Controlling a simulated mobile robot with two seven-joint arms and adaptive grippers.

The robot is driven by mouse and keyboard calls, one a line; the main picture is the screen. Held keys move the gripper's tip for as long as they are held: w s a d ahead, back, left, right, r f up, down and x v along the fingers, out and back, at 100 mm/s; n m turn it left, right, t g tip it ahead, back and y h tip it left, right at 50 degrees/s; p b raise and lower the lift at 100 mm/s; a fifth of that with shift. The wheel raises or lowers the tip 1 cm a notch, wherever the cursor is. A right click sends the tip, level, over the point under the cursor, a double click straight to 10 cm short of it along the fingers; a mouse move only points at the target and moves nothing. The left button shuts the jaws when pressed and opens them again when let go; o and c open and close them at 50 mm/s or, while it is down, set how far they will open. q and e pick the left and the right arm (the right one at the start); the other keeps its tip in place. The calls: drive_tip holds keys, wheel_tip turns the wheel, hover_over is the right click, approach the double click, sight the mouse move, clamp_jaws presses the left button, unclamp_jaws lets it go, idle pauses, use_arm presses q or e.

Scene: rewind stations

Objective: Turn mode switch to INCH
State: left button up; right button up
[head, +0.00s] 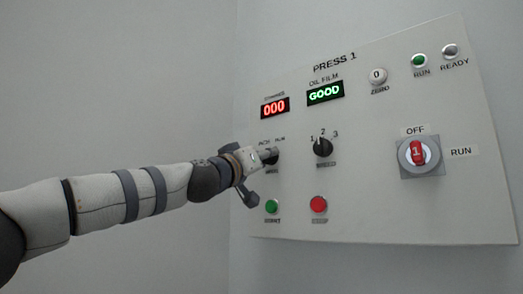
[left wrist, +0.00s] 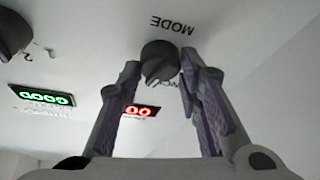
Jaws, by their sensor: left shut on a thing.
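The mode switch is a black rotary knob (left wrist: 160,60) below the word MODE, which appears upside down in the left wrist view. In the head view the knob (head: 272,158) is partly covered by my gripper, on the left of the PRESS 1 panel (head: 370,215). My left gripper (head: 264,157) is shut on this knob, with one finger on each side of it in the left wrist view (left wrist: 159,74). The small position labels above the knob are partly hidden. I cannot tell which position the knob points to. My right gripper is not in view.
A second black selector (head: 323,147) marked 1, 2, 3 sits just right of the mode switch. A green button (head: 272,206) and a red button (head: 319,204) are below. A red rotary switch (head: 417,153) stands farther right. Displays read 000 (head: 275,108) and GOOD (head: 325,93).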

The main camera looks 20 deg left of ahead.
use_arm(q)
drive_tip(key=n+y+p, duration=0.1)
drive_tip(key=r+n+y, duration=0.1)
drive_tip(key=n, duration=0.1)
drive_tip(key=s+n+p, duration=0.1)
drive_tip(key=n, duration=0.1)
drive_tip(key=shift+d+r+y+p, duration=0.15)
drive_tip(key=shift+r+y+p, duration=0.05)
drive_tip(key=shift+y+p, duration=0.2)
drive_tip(key=shift+w+f+n, duration=0.15)
drive_tip(key=shift+n, duration=0.45)
drive_tip(key=shift+w+f+n+g+y, duration=0.15)
drive_tip(key=shift+n+g+y, duration=0.35)
drive_tip(key=shift+n, duration=0.9)
drive_tip(key=shift+w+f+n+g+y, duration=0.25)
drive_tip(key=shift+n+y, duration=0.35)
drive_tip(key=shift+n, duration=0.8)
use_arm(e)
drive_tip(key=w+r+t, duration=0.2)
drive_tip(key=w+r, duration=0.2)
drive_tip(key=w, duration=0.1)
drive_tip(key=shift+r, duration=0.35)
use_arm(q)
drive_tip(key=shift+s+r+n, duration=0.1)
drive_tip(key=shift+s+n, duration=0.05)
drive_tip(key=shift+n, duration=0.15)
drive_tip(key=o, duration=1.1)
drive_tip(key=shift+o, duration=0.2)
drive_tip(key=s+f, duration=0.2)
drive_tip(key=s, duration=1)
